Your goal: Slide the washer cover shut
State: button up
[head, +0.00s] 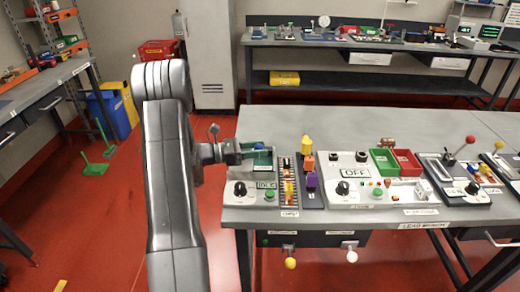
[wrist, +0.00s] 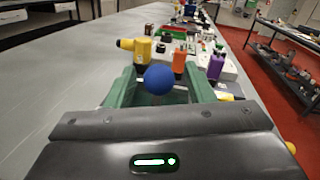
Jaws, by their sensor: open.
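The washer unit (head: 251,190) is a white-faced box with a black dial at the bench's left end. A green, partly see-through part on its top (head: 263,160) looks like the cover, with a blue knob beside my gripper. In the wrist view the blue ball knob (wrist: 159,80) sits between the green fingers of my gripper (wrist: 160,92). The fingers are apart, one on each side of the knob; I cannot tell whether either touches it. In the head view my gripper (head: 243,151) reaches in from the left at knob height. The cover's track is mostly hidden.
Right of the washer stand a strip of small coloured parts (head: 288,182), yellow, orange and purple pieces (head: 309,162), a white panel with a dial (head: 355,187), green (head: 384,161) and red (head: 406,162) trays, and a red-knobbed lever (head: 470,140). Bare bench lies behind them.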

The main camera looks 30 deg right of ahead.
jog(key=b+v, duration=0.2)
jog(key=v, duration=1)
jog(key=shift+a, duration=0.35)
jog(key=shift+w+d, duration=0.1)
jog(key=shift+w, duration=0.05)
jog(key=p+x, duration=0.2)
jog(key=x, duration=1.1)
jog(key=shift+d, duration=0.2)
jog(key=shift+a, duration=0.2)
